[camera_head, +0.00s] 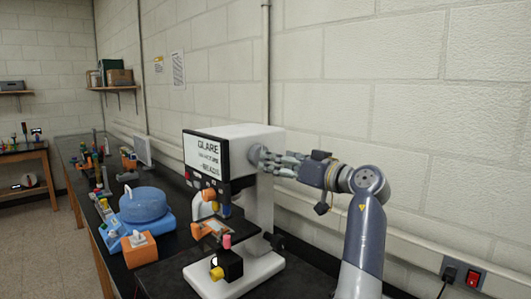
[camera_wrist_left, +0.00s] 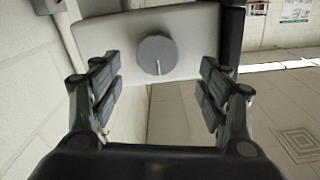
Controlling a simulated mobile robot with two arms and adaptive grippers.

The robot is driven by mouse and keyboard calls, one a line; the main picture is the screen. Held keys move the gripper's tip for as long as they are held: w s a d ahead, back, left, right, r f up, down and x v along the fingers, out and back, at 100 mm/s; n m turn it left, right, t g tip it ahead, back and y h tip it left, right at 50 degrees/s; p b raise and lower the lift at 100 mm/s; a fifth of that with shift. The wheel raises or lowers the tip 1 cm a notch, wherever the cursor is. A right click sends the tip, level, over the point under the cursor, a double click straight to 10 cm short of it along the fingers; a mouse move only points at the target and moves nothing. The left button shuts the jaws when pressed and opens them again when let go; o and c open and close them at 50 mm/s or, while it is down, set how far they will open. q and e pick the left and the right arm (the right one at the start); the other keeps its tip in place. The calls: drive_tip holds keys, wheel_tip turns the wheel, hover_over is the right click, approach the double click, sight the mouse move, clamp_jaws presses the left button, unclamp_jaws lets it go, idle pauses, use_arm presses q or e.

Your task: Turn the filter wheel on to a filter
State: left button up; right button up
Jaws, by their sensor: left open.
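The white instrument (camera_head: 258,140) stands on the dark bench with a dark-framed screen on its front. A round grey knob, apparently the filter wheel (camera_head: 254,157), is on its right side. In the left wrist view the knob (camera_wrist_left: 157,55) shows a pale pointer line running from its centre toward the picture's bottom. My left gripper (camera_head: 268,160) is at that side, its arm coming from lower right, fingers toward the knob. In the wrist view the gripper (camera_wrist_left: 160,85) is open, fingers wide on either side of the knob, not touching it. My right gripper is not in view.
A blue round device (camera_head: 147,207) and an orange block (camera_head: 139,249) stand on the bench left of the instrument. The wall runs close behind my arm.

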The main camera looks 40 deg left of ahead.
use_arm(q)
drive_tip(key=a, duration=0.2)
drive_tip(key=a+p, duration=0.1)
drive_tip(key=a, duration=0.1)
drive_tip(key=a+p, duration=0.1)
drive_tip(key=shift+w+a+f, duration=0.1)
drive_tip(key=shift+w+a, duration=0.3)
drive_tip(key=c, duration=1.1)
